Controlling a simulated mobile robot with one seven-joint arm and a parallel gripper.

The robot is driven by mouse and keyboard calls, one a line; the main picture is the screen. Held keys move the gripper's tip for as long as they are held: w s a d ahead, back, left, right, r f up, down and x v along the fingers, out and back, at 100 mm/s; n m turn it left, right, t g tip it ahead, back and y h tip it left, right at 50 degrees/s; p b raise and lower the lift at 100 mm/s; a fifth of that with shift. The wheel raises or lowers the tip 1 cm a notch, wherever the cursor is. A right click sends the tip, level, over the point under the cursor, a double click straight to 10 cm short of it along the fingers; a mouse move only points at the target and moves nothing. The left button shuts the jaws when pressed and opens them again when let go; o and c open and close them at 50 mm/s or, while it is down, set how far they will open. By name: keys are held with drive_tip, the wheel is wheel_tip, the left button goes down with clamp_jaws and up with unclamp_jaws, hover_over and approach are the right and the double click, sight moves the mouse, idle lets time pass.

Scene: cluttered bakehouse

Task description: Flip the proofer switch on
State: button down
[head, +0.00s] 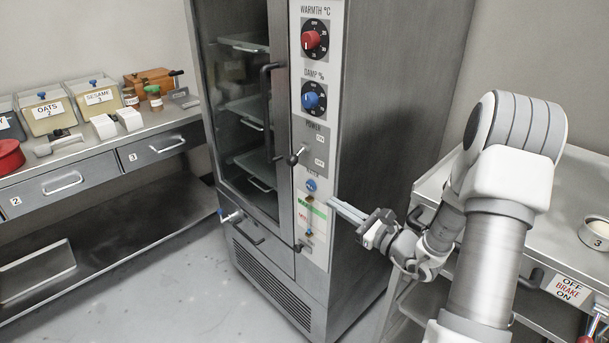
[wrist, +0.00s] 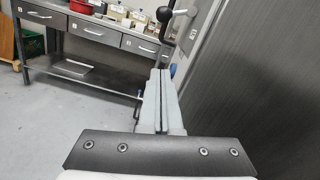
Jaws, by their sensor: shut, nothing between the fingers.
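The proofer (head: 365,130) is a tall steel cabinet with a glass door and a control panel. Its power switch (head: 292,160) is a short lever with a dark ball end, beside the ON and OFF labels under POWER. The lever sticks out towards the left, and I cannot tell which label it is set to. In the wrist view a dark ball (wrist: 164,14) on a rod shows beyond the fingers. My gripper (head: 334,205) is shut and empty, right of the panel's lower part, below and to the right of the switch. It also shows in the wrist view (wrist: 160,73).
A red warmth knob (head: 311,40) and blue damp knob (head: 311,101) sit above the switch. The door handle (head: 267,110) juts out left. A steel counter (head: 95,150) with tubs stands left; another bench (head: 560,262) is at right.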

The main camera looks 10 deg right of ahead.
sight(297, 155)
drive_tip(key=x, duration=0.9)
drive_tip(key=shift+w+a, duration=0.2)
drive_tip(key=shift+a, duration=0.05)
drive_tip(key=r, duration=0.1)
drive_tip(key=a+r, duration=0.1)
drive_tip(key=r, duration=0.2)
drive_tip(key=shift+w+a, duration=0.15)
drive_tip(key=shift+w, duration=0.2)
